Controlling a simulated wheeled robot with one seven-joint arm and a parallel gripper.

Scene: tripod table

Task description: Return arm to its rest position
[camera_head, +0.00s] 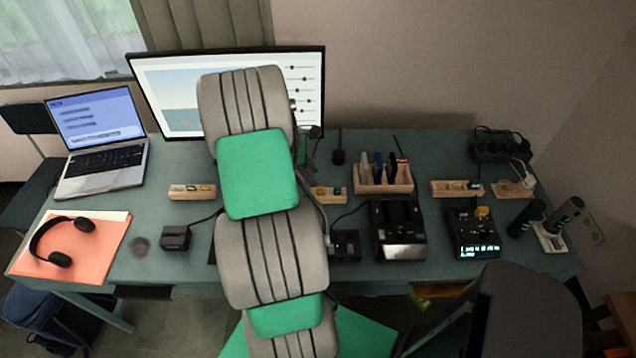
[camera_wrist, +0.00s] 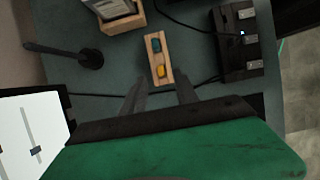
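My arm (camera_head: 272,255), grey with green panels, reaches over the middle of the desk and covers part of the monitor. In the wrist view my gripper (camera_wrist: 161,90) points down at the desk, its two fingers apart with nothing between them. In the head view my gripper is mostly hidden behind the arm.
The monitor (camera_head: 315,92) stands close behind my arm. A laptop (camera_head: 98,150), headphones (camera_head: 62,240) and a small black box (camera_head: 175,238) are left. A wooden organizer (camera_head: 383,185), black devices (camera_head: 398,232) and cables are right. A dark chair (camera_head: 525,310) stands at front right.

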